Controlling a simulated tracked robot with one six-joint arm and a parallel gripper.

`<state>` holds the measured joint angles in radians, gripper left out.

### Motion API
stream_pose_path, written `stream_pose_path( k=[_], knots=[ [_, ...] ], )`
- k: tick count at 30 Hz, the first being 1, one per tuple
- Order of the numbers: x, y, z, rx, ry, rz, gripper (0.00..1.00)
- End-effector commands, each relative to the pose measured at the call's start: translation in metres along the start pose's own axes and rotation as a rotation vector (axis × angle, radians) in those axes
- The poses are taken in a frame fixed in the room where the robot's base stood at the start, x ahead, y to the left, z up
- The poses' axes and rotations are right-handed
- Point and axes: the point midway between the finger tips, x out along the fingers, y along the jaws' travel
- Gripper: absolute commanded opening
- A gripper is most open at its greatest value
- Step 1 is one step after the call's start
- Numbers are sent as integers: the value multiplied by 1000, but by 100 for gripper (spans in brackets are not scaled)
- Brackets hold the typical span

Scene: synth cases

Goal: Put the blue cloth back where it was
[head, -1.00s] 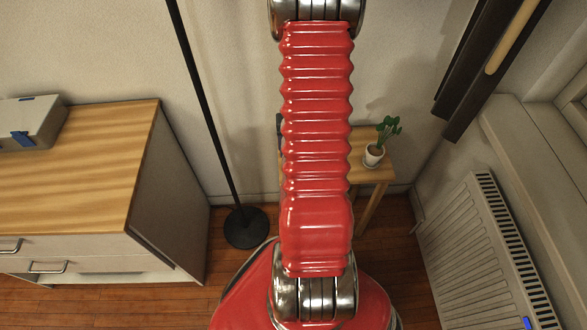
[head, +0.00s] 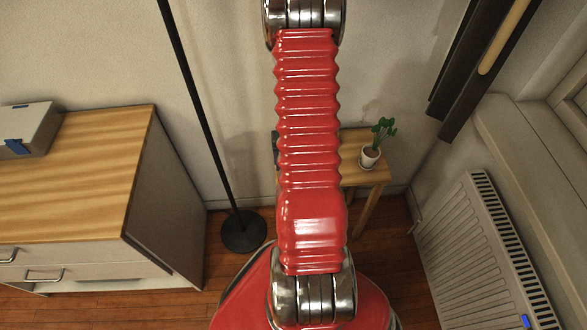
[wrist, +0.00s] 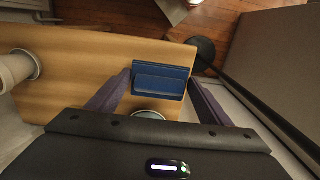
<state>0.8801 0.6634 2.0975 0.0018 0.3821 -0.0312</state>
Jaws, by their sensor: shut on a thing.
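The blue cloth (wrist: 174,72) looks like a small folded, flat piece in the wrist view. My gripper (wrist: 160,79) has a dark finger on each side of it and is shut on it. The cloth is over the end of the small wooden table (wrist: 85,62). I cannot tell whether it touches the top. In the head view my red arm hides the middle of this table (head: 358,176) and I cannot make out the cloth there.
A potted plant (head: 370,158) stands on the table's right. A round thing (wrist: 148,115) is mostly hidden by my gripper. A black lamp pole (head: 200,95) stands left of the table. A cabinet (head: 75,185) carries a grey box (head: 35,125). A radiator (head: 475,250) is at right.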

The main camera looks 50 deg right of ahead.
Motion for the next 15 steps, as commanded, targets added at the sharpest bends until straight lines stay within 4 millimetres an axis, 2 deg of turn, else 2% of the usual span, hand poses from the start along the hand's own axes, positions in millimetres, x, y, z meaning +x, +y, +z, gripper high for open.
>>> stream_pose_path(
  k=[8,15],
  knots=[
    [6,0,0,-1,-1,0,55],
    [33,-1,0,-2,-2,0,55]
  ],
)
